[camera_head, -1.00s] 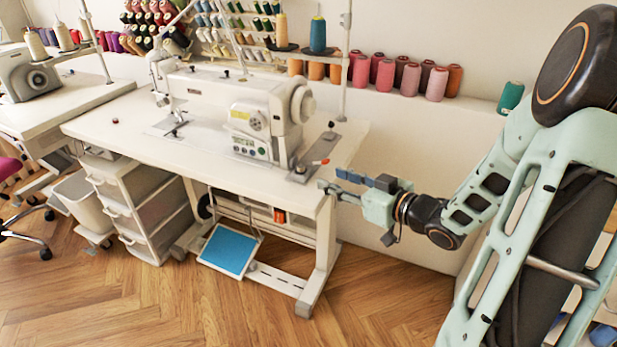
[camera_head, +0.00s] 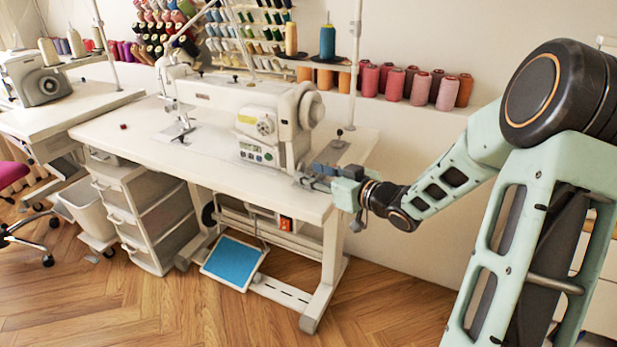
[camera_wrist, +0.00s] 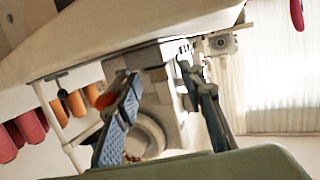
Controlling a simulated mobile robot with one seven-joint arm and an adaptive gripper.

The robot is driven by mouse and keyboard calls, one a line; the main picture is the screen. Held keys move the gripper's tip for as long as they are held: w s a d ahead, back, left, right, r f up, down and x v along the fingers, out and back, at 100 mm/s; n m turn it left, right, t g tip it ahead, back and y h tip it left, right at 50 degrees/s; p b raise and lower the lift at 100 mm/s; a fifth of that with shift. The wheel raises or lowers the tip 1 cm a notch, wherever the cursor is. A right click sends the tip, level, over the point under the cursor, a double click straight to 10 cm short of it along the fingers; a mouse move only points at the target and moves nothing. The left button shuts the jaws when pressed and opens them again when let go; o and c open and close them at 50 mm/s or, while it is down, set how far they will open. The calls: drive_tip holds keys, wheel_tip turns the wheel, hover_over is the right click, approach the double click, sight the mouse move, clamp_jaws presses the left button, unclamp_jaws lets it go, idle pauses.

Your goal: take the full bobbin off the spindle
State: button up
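The winder plate (camera_head: 338,150) lies at the right end of the white sewing table (camera_head: 235,184), beside the sewing machine (camera_head: 245,115). My gripper (camera_head: 312,176) is over the table's right edge, in front of this plate, and hides part of it. I cannot make out the bobbin or the spindle in the head view. In the tilted wrist view my gripper (camera_wrist: 160,75) is open, its two fingers well apart, with the machine's pale body behind them. A small orange-red thing (camera_wrist: 106,98) shows beside the left finger; I cannot tell whether it is the bobbin.
Thread cones (camera_head: 420,87) line the wall ledge behind the table. A tall thread stand (camera_head: 355,60) rises near the plate. A small dark red object (camera_head: 123,126) lies on the table's left part. Open floor (camera_head: 400,280) is in front on the right.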

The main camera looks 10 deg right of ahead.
drive_tip(key=shift+c, duration=0.4)
drive_tip(key=c, duration=0.8)
drive_tip(key=shift+r, duration=0.1)
